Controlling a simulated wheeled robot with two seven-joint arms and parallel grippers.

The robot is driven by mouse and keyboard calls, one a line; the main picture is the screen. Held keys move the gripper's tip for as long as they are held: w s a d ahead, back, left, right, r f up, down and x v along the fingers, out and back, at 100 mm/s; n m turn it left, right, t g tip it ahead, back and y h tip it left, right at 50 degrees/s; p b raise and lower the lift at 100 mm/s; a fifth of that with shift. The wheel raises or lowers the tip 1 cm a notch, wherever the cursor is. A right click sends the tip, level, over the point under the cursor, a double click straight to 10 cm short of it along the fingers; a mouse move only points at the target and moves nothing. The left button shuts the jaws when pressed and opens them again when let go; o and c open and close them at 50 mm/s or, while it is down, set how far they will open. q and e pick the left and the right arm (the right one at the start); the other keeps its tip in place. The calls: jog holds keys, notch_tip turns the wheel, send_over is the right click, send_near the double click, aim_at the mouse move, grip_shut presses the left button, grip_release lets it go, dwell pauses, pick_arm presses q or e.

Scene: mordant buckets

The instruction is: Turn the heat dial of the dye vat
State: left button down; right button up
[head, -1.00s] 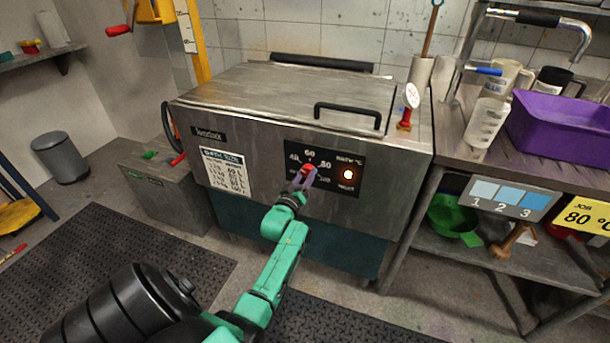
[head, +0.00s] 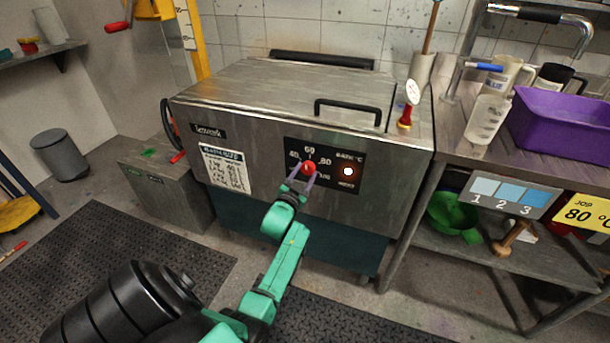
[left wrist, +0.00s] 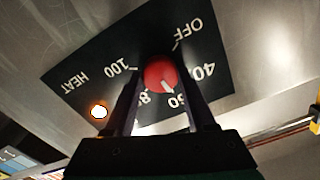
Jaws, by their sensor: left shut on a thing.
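The dye vat (head: 290,120) is a grey steel box with a lid and a black control panel (head: 345,158) on its front. The red heat dial (head: 309,167) sits on that panel, among the marks OFF, 40, 60, 80 and 100. In the left wrist view the dial (left wrist: 161,75) has a white pointer line between 60 and 80, seemingly nearer 60. My left gripper (head: 305,173) is shut on the dial, one finger on each side. The heat lamp (head: 348,171) beside the dial glows. My right gripper is not in view.
A yellow card (head: 585,214) reading 80 °C hangs on the right-hand bench, beside a blue shade card (head: 508,195). A purple tub (head: 560,125) and jugs stand on that bench. A black handle (head: 347,108) is on the vat lid. The floor before the vat has dark mats.

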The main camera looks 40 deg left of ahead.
pick_arm(q)
jog(key=m+b, duration=0.1)
jog(key=m, duration=0.1)
jog(key=shift+f+m, duration=0.2)
jog(key=shift+m, duration=0.2)
jog(key=m+b, duration=0.1)
jog(key=m, duration=0.2)
jog(key=shift+m+b, duration=0.3)
jog(key=m+b, duration=0.1)
jog(key=m, duration=0.2)
jog(key=shift+b, duration=0.4)
jog(key=shift+r+m+b, duration=0.1)
jog(key=shift+m+b, duration=0.65)
jog(key=shift+m, duration=1.05)
jog(key=shift+c, duration=1.2)
grip_release()
jog(key=shift+r, duration=0.1)
